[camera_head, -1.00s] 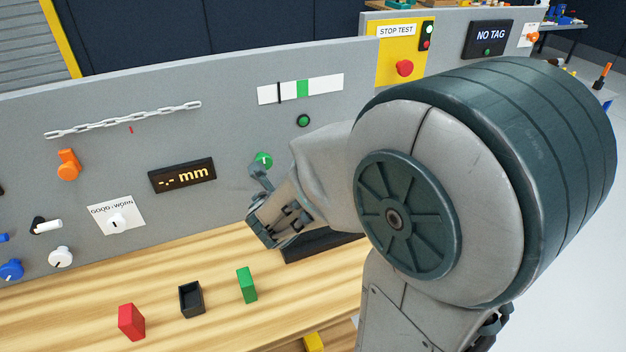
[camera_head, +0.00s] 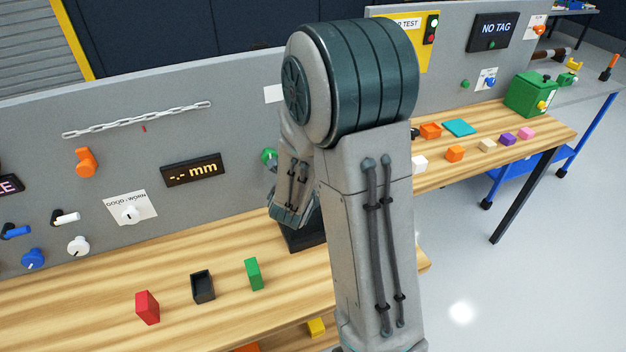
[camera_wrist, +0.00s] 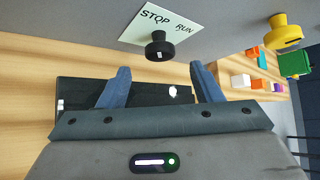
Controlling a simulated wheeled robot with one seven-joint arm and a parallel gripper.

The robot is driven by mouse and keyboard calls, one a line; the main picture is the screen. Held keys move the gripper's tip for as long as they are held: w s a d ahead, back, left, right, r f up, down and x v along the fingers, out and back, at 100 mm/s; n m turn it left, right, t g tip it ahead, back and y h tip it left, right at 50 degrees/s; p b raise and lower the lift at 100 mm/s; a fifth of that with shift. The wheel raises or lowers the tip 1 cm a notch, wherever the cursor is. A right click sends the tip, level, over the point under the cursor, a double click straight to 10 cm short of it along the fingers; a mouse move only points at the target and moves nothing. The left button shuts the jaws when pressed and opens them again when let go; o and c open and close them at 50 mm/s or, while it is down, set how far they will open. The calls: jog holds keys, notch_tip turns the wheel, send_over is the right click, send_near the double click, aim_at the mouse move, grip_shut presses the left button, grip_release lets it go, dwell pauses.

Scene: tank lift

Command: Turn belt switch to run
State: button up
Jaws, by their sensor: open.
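In the wrist view, the belt switch (camera_wrist: 159,47) is a black knob on a white plate (camera_wrist: 150,22) marked STOP and RUN. A small pale patch shows on the knob, but I cannot tell which word it points to. My gripper (camera_wrist: 162,75) is open and empty, its two blue fingers spread wide. The knob lies a little above the gap between the fingertips in the picture, apart from both. In the head view, my gripper (camera_head: 288,218) is by the panel, partly hidden by my arm, and the switch is hidden.
A yellow knob (camera_wrist: 285,30) is right of the switch. A black flat-topped thing (camera_wrist: 155,93) lies behind the fingers. Red (camera_head: 147,307) and green (camera_head: 254,274) blocks and a black open box (camera_head: 203,287) stand on the wooden bench. Coloured blocks lie at right.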

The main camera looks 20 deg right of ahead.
jog(key=shift+x, duration=2.95)
jog(key=c, duration=1)
jog(key=shift+d, duration=0.15)
